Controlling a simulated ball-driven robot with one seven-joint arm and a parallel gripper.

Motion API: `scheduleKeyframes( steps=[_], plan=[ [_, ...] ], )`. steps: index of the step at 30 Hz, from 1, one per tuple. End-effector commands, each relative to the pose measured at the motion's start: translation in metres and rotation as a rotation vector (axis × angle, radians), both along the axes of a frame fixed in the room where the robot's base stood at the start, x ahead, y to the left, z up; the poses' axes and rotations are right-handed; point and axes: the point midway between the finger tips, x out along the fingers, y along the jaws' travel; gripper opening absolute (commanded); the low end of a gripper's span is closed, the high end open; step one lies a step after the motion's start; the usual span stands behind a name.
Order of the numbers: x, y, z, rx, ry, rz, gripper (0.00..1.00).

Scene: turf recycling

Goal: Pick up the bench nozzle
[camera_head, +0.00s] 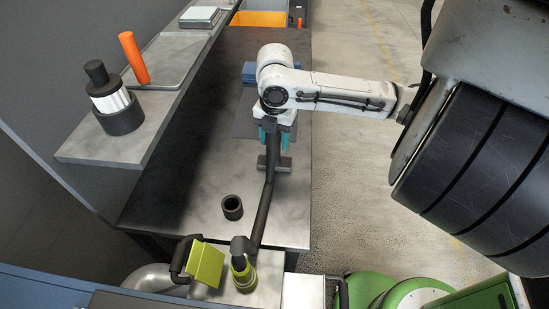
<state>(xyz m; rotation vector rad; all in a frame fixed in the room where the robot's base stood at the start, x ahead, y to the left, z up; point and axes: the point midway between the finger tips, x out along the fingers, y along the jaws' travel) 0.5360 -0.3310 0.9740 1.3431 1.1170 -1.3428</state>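A long dark tube (264,204), which I take to be the bench nozzle, slants over the bench in the head view. Its lower end reaches a dark elbow with a yellow-green fitting (242,274) near the front edge. Its upper end runs up to my gripper (272,136), whose teal fingers point down on either side of it. I cannot tell whether the fingers touch or grip the tube. A dark block (282,164) lies by the tube just below the fingers. A short black hollow cylinder (232,208) stands upright on the bench, apart from my gripper.
The grey bench (180,190) is mostly clear to the left. A raised shelf (150,160) holds a black-and-white cylinder (112,100) and an orange-handled tool (134,58). A yellow-green box (205,263) sits at the front. Open floor (350,200) lies to the right.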

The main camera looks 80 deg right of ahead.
Motion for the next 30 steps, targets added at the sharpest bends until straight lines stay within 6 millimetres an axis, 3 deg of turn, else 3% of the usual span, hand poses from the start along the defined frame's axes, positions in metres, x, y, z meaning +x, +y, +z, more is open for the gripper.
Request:
scheduleKeyframes(
  steps=[2, 15, 30],
  plan=[
    [0.0000, 0.0000, 0.0002, 0.000, 0.000, 0.000, 0.43],
    [0.0000, -0.0001, 0.0003, 0.000, 0.000, 0.000, 0.01],
    [0.0000, -0.0003, 0.0007, -0.001, -0.001, 0.000, 0.00]
  ],
)
